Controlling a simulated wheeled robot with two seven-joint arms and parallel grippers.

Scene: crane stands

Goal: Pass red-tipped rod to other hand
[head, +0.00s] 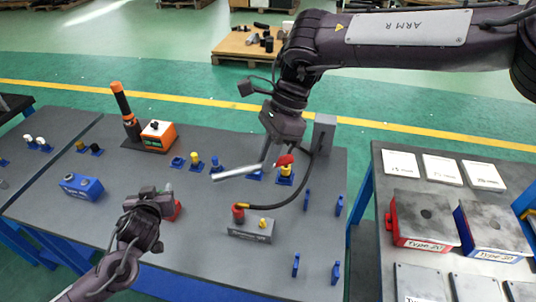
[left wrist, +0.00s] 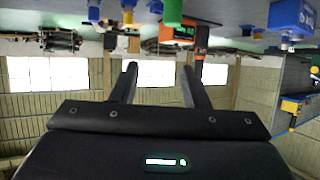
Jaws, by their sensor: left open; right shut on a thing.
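The red-tipped rod (head: 242,172) is a silver rod with a red end. It hangs above the grey table, nearly level, its plain end pointing left and its red end at the right. My right gripper (head: 277,158) is shut on it near the red end, coming down from above. My left gripper (head: 150,198) is low over the table, left of and nearer than the rod, apart from it. In the left wrist view its two fingers (left wrist: 159,82) are spread with nothing between them. The rod cannot be made out in that view.
A red block (head: 177,210) is beside my left gripper. A grey block (head: 250,232) with red and yellow knobs stands below the rod, and a black hose curves close by. A blue block (head: 82,187) and orange box (head: 158,136) are further left. A second table (head: 380,240) is at right.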

